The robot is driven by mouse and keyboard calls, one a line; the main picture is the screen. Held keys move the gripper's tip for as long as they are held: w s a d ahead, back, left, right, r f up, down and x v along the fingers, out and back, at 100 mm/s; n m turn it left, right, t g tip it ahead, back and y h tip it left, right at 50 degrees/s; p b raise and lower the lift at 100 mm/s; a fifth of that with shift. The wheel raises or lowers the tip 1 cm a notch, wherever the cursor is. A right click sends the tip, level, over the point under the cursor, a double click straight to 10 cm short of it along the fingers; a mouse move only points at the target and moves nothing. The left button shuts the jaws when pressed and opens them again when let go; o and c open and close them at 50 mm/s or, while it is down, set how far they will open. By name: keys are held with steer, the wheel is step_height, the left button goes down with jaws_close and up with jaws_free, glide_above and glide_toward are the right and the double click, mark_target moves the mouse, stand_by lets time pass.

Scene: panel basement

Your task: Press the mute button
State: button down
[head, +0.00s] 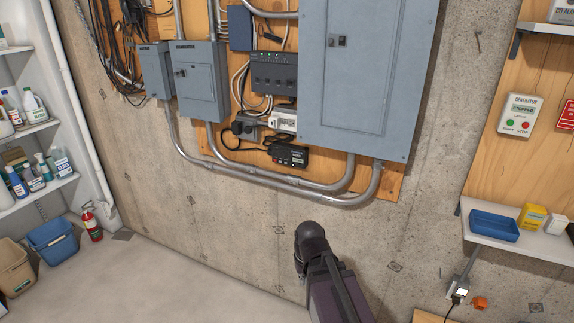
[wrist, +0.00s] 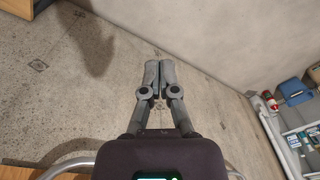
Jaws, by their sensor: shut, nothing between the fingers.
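No button marked mute can be made out in either view. A white generator panel (head: 519,115) with a green and a red button hangs at the right. A red box (head: 567,114) beside it is cut by the picture edge. My gripper (wrist: 159,65) shows in the wrist view, with its two grey fingers together and empty. Concrete lies behind them, and they touch nothing visible. In the head view only part of my arm shows, low centre.
A large grey electrical panel (head: 366,70) and smaller grey boxes fill the board. Metal conduits (head: 330,199) curve below them, near the black device. A shelf (head: 512,238) with a blue tray (head: 494,226) juts out at right. The concrete wall below the board is bare.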

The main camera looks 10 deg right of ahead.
mark_target(286, 163)
steer(key=w+a+r+t+y+b, duration=0.1)
steer(key=w+a+t+y, duration=0.15)
steer(key=w, duration=0.75)
steer(key=w+a+r+t+y+b, duration=0.1)
steer(key=w+a+t, duration=0.25)
steer(key=w, duration=0.65)
steer(key=w+d+r+m+t, duration=0.1)
steer(key=w+r+m+t, duration=0.1)
steer(key=w, duration=0.4)
steer(key=w+d+r+m+t+h+b, duration=0.1)
steer(key=w+r+t, duration=0.3)
steer(key=w, duration=0.2)
steer(key=w+d+r+m+t+b, duration=0.1)
steer(key=w+r+m+t, duration=0.1)
steer(key=w, duration=0.4)
steer(key=shift+w+r+m+t, duration=0.3)
steer(key=shift+r+t, duration=0.35)
steer(key=shift+t, duration=0.15)
steer(key=shift+w+d, duration=0.85)
steer(key=shift+w, duration=0.3)
steer(key=shift+w+d, duration=0.85)
steer(key=shift+w, duration=0.35)
steer(key=shift+w+d, duration=0.85)
steer(key=shift+w, duration=0.3)
